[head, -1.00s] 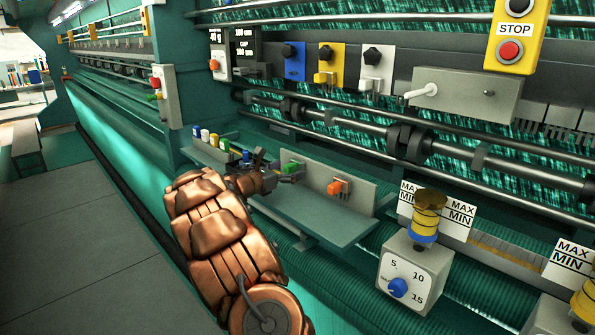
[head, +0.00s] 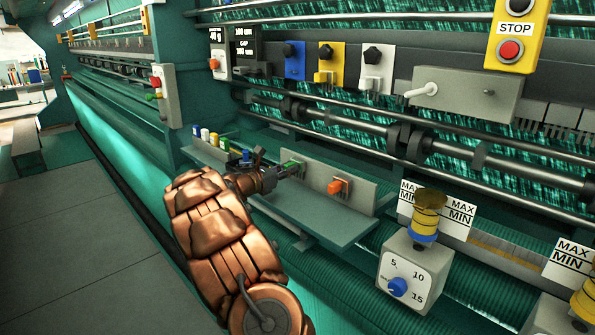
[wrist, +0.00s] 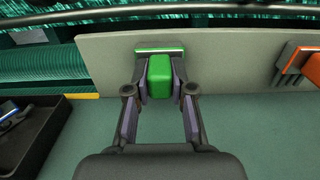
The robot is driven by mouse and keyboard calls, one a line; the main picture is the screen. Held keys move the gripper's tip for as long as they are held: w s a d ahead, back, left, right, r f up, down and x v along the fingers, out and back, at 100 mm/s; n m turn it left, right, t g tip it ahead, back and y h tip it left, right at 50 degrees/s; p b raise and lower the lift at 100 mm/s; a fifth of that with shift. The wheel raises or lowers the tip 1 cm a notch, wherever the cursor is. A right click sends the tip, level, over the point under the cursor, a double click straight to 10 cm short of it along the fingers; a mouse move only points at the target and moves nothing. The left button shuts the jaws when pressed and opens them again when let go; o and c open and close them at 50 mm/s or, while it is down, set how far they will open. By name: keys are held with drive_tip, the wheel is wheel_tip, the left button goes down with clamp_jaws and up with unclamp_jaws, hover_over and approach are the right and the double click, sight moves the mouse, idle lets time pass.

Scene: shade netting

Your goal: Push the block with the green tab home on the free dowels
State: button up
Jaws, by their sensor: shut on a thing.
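The block with the green tab (wrist: 159,77) is at the upright grey panel (wrist: 225,55) in the wrist view. Its green top edge lies along the panel's face. My gripper (wrist: 160,92) is shut on the tab, one finger on each side. In the head view the green tab (head: 292,166) shows just beyond my gripper (head: 279,173), at the panel. The dowels are hidden behind the block, and I cannot tell whether any gap remains between block and panel.
An orange-tabbed block (head: 336,187) is on the same panel to the right; it also shows in the wrist view (wrist: 311,68). A grey shelf (head: 310,218) spreads below, mostly clear. A black tray (wrist: 45,140) lies left of my gripper, holding a blue-and-grey item.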

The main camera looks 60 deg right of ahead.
clamp_jaws()
drive_tip(key=shift+v, duration=0.9)
idle(0.4)
drive_tip(key=shift+p+v, duration=0.35)
drive_tip(key=shift+v, duration=1.15)
drive_tip(key=shift+p+v, duration=0.35)
drive_tip(key=shift+v, duration=1.6)
drive_tip(key=shift+r, duration=0.15)
